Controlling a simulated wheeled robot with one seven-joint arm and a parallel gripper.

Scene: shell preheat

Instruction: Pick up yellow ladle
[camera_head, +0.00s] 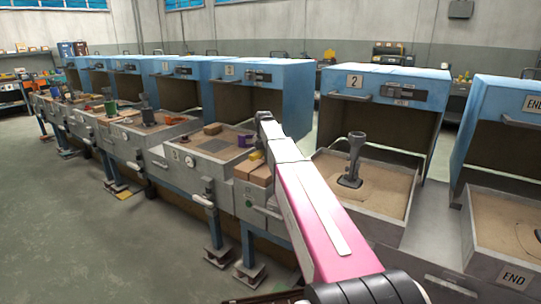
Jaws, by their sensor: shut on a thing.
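A small yellow object (256,155), which may be the yellow ladle, shows just left of my arm. It is above or on the brown blocks beside the station marked 3. It is too small for me to make out a bowl or handle. My pink arm reaches forward from the bottom of the view, and its grey far end is close to the yellow object. My gripper's fingers are hidden behind or below my arm, so I cannot see what they touch.
Brown blocks (262,175) lie next to station 3. A purple mug (244,140) and a brown block (212,129) are on its top. A dark grey post-like object (353,160) stands in the sand tray at station 2. Blue hoods line the row; the floor at left is clear.

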